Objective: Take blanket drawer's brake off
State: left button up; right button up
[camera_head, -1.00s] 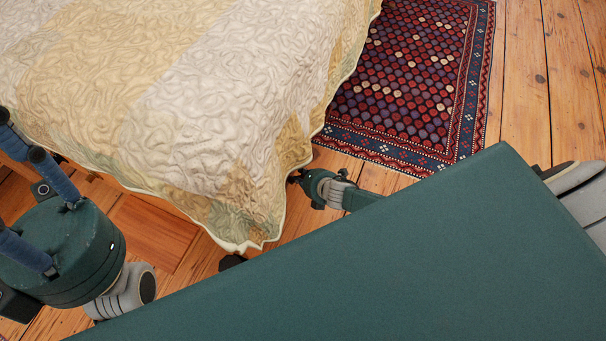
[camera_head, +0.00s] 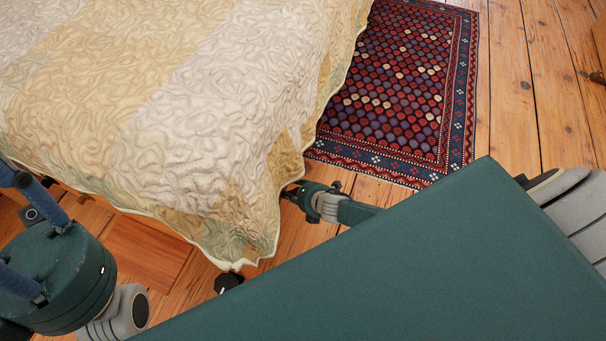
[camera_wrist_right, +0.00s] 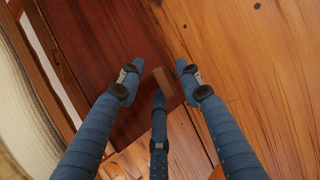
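In the right wrist view a small brown wooden block (camera_wrist_right: 163,82), which may be the brake, shows between the fingertips of my right gripper (camera_wrist_right: 166,88). Its blue fingers are spread; whether any touches the block I cannot tell. A dark red wooden board (camera_wrist_right: 105,35) beyond may be the blanket drawer. In the head view an orange-brown wooden panel (camera_head: 150,252) shows low beside the bed; it may be part of the drawer. My right arm's end (camera_head: 318,203) is at the quilt's edge.
A patterned quilt (camera_head: 190,110) covers the bed and hangs over its side, hiding what is beneath. A red and blue rug (camera_head: 395,90) lies beyond. Bare plank floor (camera_head: 535,80) is clear at the right. A small black part (camera_head: 228,282) shows under the quilt's corner.

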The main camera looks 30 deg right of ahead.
jog(key=v, duration=1.1)
jog(key=shift+r, duration=0.15)
jog(key=shift+s, duration=0.15)
